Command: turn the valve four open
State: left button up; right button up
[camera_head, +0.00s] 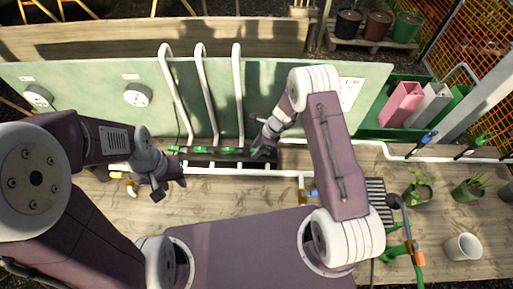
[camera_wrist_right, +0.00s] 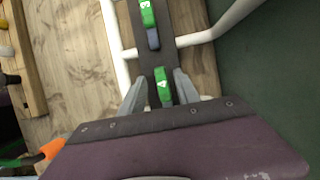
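A row of green valve handles (camera_head: 222,150) sits on a dark strip in front of the green board in the head view. My right gripper (camera_head: 260,148) is at the right end of this row. In the right wrist view, one green handle (camera_wrist_right: 163,88) with a white mark lies between the fingers of my right gripper (camera_wrist_right: 159,76), which are apart. I cannot tell whether either finger touches it. The mark is too small to read. Another green handle (camera_wrist_right: 148,13) is further up the strip. My left gripper (camera_head: 168,180) is open and empty, left of and nearer than the row.
White pipes (camera_head: 203,90) rise behind the row against the green board (camera_head: 290,85); a white pipe also runs along its front.

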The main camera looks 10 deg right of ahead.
jog(key=shift+w+f, duration=0.1)
grip_shut()
dwell(1.2)
